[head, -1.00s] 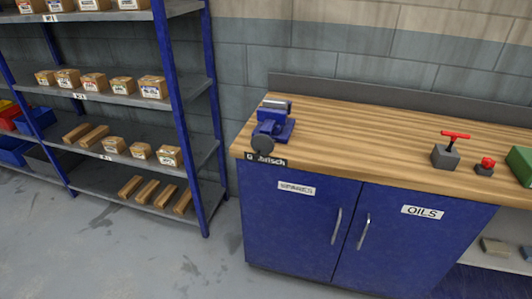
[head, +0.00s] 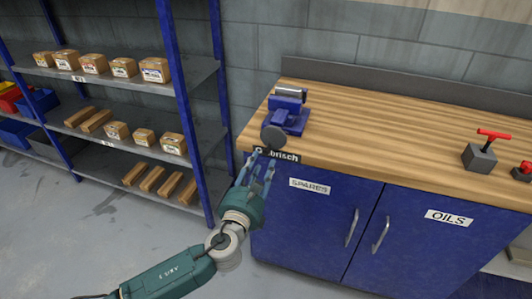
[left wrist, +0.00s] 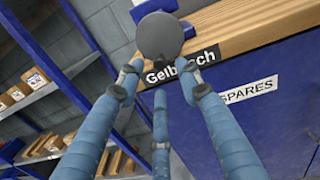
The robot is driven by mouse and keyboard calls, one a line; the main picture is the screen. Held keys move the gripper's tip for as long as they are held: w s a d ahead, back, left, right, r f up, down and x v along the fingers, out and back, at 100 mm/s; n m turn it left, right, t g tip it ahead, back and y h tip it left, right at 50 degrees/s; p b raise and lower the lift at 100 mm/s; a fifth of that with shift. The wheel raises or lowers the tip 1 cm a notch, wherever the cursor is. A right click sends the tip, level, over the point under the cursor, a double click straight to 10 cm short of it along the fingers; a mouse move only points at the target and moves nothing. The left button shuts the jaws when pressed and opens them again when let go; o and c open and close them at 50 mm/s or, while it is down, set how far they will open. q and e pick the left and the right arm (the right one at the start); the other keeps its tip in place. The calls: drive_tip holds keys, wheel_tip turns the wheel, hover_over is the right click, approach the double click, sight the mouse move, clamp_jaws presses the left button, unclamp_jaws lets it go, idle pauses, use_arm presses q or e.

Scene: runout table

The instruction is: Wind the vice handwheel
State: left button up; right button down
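The blue vice (head: 287,112) is mounted at the left front corner of the wooden workbench (head: 390,125). Its dark round handwheel (head: 273,137) faces the front, just past the bench edge. My left gripper (head: 261,165) is just below and in front of the handwheel, pointing up at it. In the left wrist view the handwheel (left wrist: 160,36) lies beyond the spread fingertips (left wrist: 162,85). The fingers are apart with nothing between them, and I see no clear contact with the wheel. My right gripper is out of view.
A blue shelf rack (head: 170,75) with several cardboard boxes stands to the left. Blue cupboard doors (head: 310,210) with handles are below the bench top. A grey block with a red T-handle (head: 482,152) stands on the bench at right. The bench middle is clear.

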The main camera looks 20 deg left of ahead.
sight(265, 154)
use_arm(q)
drive_tip(key=w, duration=0.5)
drive_tip(key=shift+w+a, duration=0.1)
drive_tip(key=shift+w, duration=0.3)
drive_tip(key=shift+f, duration=0.1)
clamp_jaws()
